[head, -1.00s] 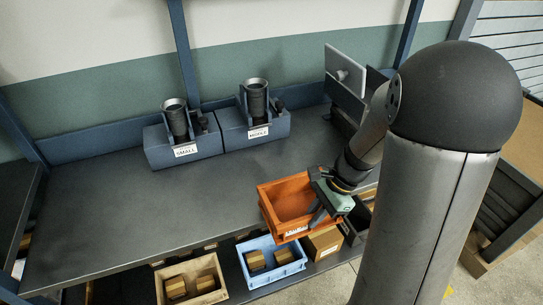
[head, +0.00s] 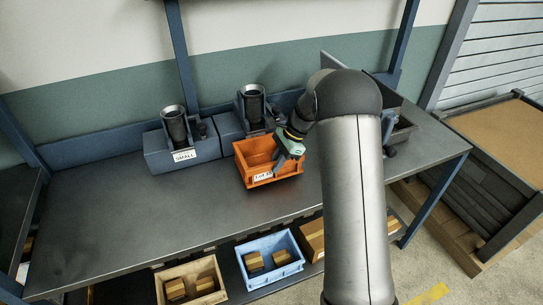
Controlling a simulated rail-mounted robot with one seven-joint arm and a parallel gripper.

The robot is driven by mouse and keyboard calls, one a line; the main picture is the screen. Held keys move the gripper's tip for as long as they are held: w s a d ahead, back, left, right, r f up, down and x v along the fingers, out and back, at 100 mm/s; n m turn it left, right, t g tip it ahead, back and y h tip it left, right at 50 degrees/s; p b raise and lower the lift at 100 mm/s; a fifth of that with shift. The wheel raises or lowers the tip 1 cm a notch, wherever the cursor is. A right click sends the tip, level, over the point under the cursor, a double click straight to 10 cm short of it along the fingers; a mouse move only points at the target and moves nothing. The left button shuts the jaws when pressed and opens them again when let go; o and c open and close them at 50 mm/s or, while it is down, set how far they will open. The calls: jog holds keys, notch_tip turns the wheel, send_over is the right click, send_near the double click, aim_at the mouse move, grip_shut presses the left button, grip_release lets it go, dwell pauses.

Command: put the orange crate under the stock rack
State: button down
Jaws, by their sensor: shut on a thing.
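The orange crate (head: 258,155) is over the dark workbench, in front of the MIDDLE holder, in the head view. Its inside looks empty, and a white label shows on its front. My gripper (head: 287,158) is shut on the crate's right side. I cannot tell whether the crate touches the bench top or hangs just above it. The stock rack is not clearly identifiable; two grey-blue holders with dark cylinders stand at the back of the bench, one labelled SMALL (head: 172,152), the other (head: 240,125) partly hidden by the crate.
On the shelf below the bench top (head: 110,215) stand a tan crate (head: 190,292) and a blue crate (head: 270,284), each holding brown blocks, and a cardboard box (head: 312,238). The bench's left half is clear. A wooden pallet box (head: 500,130) stands at the right.

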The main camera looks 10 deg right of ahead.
jog(key=w, duration=0.3)
jog(key=shift+w+a+f, duration=0.2)
jog(key=shift+w+a, duration=0.1)
jog(key=shift+a, duration=0.05)
jog(key=shift+s+f, duration=0.1)
jog(key=shift+f, duration=0.15)
jog(key=c, duration=1.4)
grip_release()
jog(key=shift+f, duration=0.1)
jog(key=shift+c, duration=0.2)
